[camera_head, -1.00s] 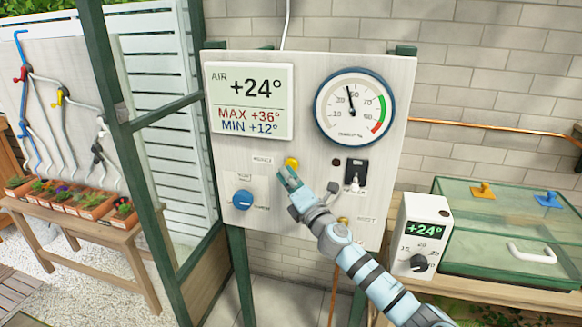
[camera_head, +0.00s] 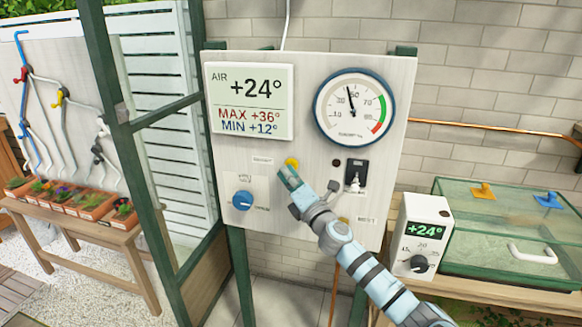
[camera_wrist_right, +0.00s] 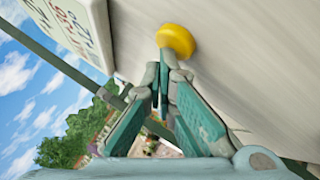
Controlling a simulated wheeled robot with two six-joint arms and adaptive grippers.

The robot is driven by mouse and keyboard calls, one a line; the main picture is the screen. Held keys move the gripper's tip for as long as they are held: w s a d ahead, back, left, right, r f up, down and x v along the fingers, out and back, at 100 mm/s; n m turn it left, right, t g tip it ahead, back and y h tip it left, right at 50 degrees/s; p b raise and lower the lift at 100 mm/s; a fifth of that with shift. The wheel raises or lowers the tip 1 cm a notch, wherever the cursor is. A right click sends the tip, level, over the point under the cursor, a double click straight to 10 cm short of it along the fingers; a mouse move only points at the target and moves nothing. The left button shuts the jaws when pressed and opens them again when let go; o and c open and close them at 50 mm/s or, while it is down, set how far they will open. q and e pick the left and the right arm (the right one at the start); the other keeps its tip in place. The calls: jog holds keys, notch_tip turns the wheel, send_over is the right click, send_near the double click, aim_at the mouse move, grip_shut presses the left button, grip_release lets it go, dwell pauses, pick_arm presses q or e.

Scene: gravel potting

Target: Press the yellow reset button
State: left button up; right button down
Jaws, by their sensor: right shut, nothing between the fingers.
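The yellow button (camera_head: 291,163) is on the pale upright panel (camera_head: 300,100), below the air display. It shows large and round in the right wrist view (camera_wrist_right: 176,41), just beyond my fingertips. My right gripper (camera_head: 288,173) is shut and empty, its tips just below the button in the head view. In the right wrist view the closed fingertips (camera_wrist_right: 166,62) reach the button's lower edge; I cannot tell whether they touch it. The air display (camera_head: 250,101) reads +24°, MAX +36°, MIN +12°. My left gripper is not in view.
A blue knob (camera_head: 243,200) sits left of my right gripper, and a black switch box (camera_head: 355,175) sits to its right. A round gauge (camera_head: 353,106) is above. A white thermostat (camera_head: 420,235) and a green glass-topped box (camera_head: 505,235) stand at the right.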

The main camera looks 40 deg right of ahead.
jog(key=shift+w+d, duration=0.1)
jog(key=shift+d, duration=0.1)
dwell(0.5)
jog(key=shift+s+a, duration=0.6)
jog(key=shift+a, duration=0.2)
jog(key=s+a, duration=0.1)
jog(key=s+a+p, duration=0.1)
jog(key=a+p, duration=0.1)
jog(key=a, duration=0.1)
jog(key=shift+s+a, duration=0.1)
jog(key=shift+s, duration=0.3)
dwell(0.5)
